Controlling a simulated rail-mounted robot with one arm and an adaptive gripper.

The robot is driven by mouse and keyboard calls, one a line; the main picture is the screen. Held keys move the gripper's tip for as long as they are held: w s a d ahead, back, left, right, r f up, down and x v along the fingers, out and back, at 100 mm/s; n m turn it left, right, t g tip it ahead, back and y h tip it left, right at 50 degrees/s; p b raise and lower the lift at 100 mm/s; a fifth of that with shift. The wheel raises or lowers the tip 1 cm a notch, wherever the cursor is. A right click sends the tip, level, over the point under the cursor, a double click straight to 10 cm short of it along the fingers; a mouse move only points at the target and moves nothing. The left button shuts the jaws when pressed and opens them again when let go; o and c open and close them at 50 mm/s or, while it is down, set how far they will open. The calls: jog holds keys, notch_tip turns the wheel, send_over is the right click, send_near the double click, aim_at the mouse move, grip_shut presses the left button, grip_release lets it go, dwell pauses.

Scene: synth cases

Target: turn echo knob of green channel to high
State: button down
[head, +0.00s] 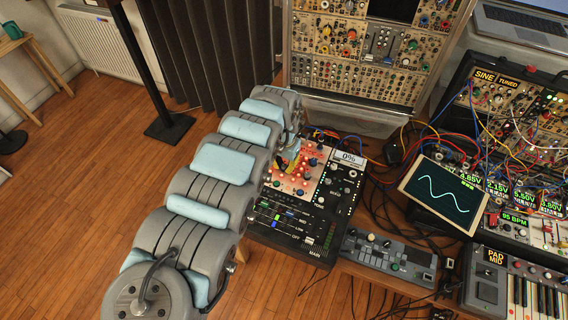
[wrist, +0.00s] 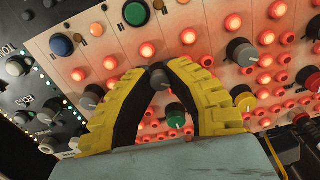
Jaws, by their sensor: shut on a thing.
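In the wrist view, the yellow-padded fingers of my gripper (wrist: 157,73) are closed at the tips around a small grey knob (wrist: 158,79) on the lit mixer panel. A green knob (wrist: 175,115) sits in the gap between the fingers, apart from them, in line with the grey knob. Another green knob (wrist: 136,13) shows beyond the fingertips. In the head view, my gripper (head: 291,160) is over the mixer (head: 285,232), and my arm partly hides the panel. The display (head: 349,158) on the mixer reads 0%. Knob labels are too small to read.
Neighbouring knobs crowd the panel: blue (wrist: 61,45), yellow (wrist: 243,97) and red (wrist: 309,78), with glowing red buttons between them. A tilted waveform screen (head: 442,195), cables and a grey controller (head: 388,257) lie to the right. A modular rack (head: 365,45) stands behind.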

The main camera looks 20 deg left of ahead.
jog(key=m+p, duration=0.4)
jog(key=shift+r+m, duration=0.15)
jog(key=shift+m, duration=0.25)
jog(key=m+p, duration=0.3)
jog(key=m, duration=0.6)
jog(key=m+p, duration=0.1)
jog(key=m, duration=0.2)
jog(key=shift+f+m, duration=0.2)
jog(key=shift+m, duration=0.2)
jog(key=m, duration=0.5)
jog(key=shift+m, duration=0.4)
jog(key=c, duration=1)
grip_release()
jog(key=shift+r, duration=0.15)
